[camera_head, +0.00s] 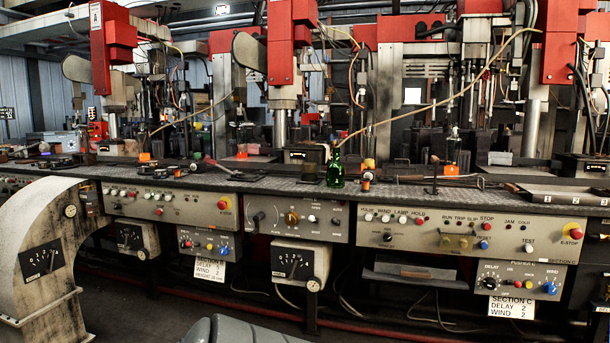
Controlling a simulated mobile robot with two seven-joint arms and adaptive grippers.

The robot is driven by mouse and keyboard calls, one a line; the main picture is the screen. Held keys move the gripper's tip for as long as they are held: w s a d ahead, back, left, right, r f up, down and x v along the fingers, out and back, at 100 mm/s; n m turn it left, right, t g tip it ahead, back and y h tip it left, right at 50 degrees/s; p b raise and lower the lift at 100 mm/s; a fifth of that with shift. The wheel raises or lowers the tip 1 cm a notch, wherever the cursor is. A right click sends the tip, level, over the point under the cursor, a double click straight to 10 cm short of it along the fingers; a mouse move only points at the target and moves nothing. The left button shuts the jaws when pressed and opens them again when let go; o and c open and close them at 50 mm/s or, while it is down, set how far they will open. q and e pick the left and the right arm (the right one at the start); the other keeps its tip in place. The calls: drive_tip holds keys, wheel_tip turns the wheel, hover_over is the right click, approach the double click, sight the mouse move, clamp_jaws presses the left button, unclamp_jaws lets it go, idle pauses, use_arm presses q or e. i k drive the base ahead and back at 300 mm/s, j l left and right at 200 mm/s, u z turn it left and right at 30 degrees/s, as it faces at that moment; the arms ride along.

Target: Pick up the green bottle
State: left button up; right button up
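The green bottle (335,171) stands upright on the dark workbench top (285,186), near the middle of the head view. It is glossy, with a narrow neck, and sits near the front edge of the bench. Nothing is holding it. Neither of my grippers shows in this view.
A small orange-topped item (366,181) stands just right of the bottle. A dark box with a small display (305,154) is behind it to the left. Red and grey machines (290,45) rise behind. Control panels (470,229) line the bench front.

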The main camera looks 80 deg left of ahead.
sight(336, 173)
drive_tip(key=u, duration=2.4)
drive_tip(key=i+j+u, duration=0.15)
drive_tip(key=j, duration=0.25)
drive_tip(key=i+j+u, duration=0.2)
drive_tip(key=i+j, duration=0.15)
